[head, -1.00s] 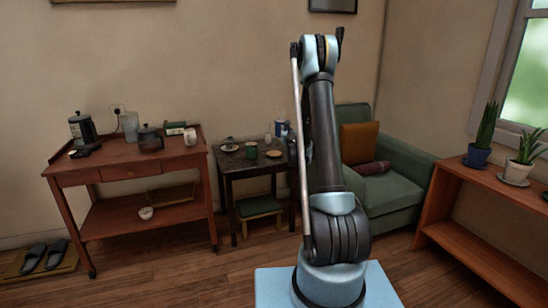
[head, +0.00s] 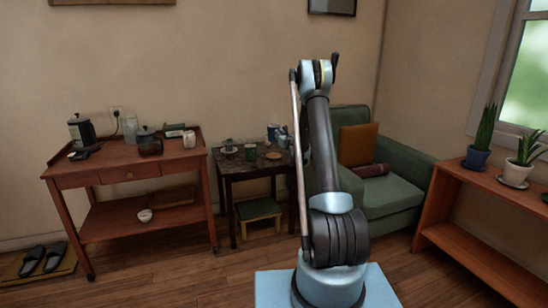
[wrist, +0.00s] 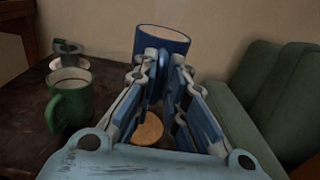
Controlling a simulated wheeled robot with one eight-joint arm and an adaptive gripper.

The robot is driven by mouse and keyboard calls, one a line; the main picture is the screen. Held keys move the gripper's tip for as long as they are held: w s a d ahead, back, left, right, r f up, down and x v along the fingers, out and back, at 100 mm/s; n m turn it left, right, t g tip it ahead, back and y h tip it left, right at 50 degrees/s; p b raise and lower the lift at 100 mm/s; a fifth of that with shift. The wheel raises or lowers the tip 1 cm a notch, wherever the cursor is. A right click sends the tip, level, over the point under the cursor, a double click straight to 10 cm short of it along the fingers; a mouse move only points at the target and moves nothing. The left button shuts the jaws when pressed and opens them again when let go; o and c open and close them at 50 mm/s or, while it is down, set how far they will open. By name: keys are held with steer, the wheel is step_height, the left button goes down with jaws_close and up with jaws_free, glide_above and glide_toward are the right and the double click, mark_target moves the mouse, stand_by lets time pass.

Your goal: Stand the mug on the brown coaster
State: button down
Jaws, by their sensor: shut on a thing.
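A blue mug (wrist: 168,38) with a pale inside is held upright between the fingertips of my gripper (wrist: 164,72) in the wrist view. The blue mug (head: 272,133) also shows in the head view, above the small dark table, left of my arm. The round brown coaster (wrist: 147,131) lies on the table, seen between my fingers and partly hidden by them. It also shows in the head view (head: 273,156), below the mug. The mug is apart from the coaster. My arm hides most of my gripper in the head view.
A green mug (wrist: 70,100) stands on the dark table (wrist: 25,118), left of the coaster, with a small dish and grey object (wrist: 66,52) behind it. A green armchair (wrist: 270,90) stands close on the right. A red-brown cart (head: 120,171) stands further left.

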steer(key=shift+w+f, duration=0.1)
steer(key=shift+f, duration=4.95)
steer(key=c, duration=1.6)
jaws_free()
steer(key=shift+c, duration=0.2)
